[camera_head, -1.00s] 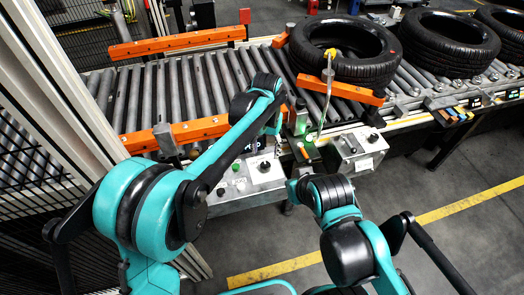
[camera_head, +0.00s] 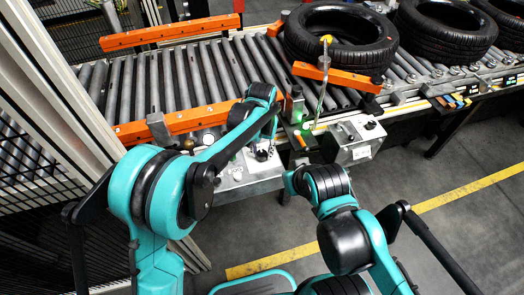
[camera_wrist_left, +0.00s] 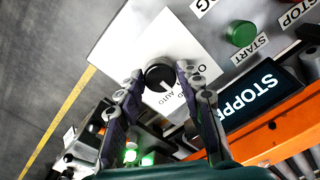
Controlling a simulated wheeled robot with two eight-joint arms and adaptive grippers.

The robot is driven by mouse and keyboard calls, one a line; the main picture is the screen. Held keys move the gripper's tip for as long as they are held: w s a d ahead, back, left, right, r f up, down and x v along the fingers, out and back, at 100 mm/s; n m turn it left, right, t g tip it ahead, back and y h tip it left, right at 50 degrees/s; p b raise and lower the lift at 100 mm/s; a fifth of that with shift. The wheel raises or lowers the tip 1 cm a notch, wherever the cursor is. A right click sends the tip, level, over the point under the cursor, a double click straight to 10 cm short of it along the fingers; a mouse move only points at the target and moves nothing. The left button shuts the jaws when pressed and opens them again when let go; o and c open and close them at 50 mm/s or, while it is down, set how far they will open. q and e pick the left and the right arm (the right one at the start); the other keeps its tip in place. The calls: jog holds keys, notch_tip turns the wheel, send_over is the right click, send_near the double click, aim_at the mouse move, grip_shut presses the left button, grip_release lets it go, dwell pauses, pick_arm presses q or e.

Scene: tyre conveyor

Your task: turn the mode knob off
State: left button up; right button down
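The mode knob (camera_wrist_left: 160,75) is a round black knob on a white panel (camera_wrist_left: 128,50) in the left wrist view. A white mark on it points towards the lettering that reads AUTO; another label beside it is partly covered. My left gripper (camera_wrist_left: 160,80) has its two fingers apart on either side of the knob. I cannot tell whether they touch it. In the head view my left gripper (camera_head: 266,145) is over the control box (camera_head: 245,181) at the conveyor's front edge and largely hides the knob. My right arm is in the lower middle; its gripper does not show.
A green START button (camera_wrist_left: 242,33) and a display (camera_wrist_left: 262,93) sit beside the knob. A second control box (camera_head: 352,143) stands to the right. Orange guide rails (camera_head: 185,124) and a tyre (camera_head: 340,40) are on the roller conveyor behind.

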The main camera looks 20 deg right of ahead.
pick_arm(q)
jog(key=c, duration=0.5)
jog(key=shift+n, duration=0.4)
jog(key=n, duration=0.3)
jog(key=n+p, duration=0.1)
jog(key=n, duration=0.4)
dwell(0.4)
jog(key=o, duration=1.2)
jog(key=shift+c, duration=0.2)
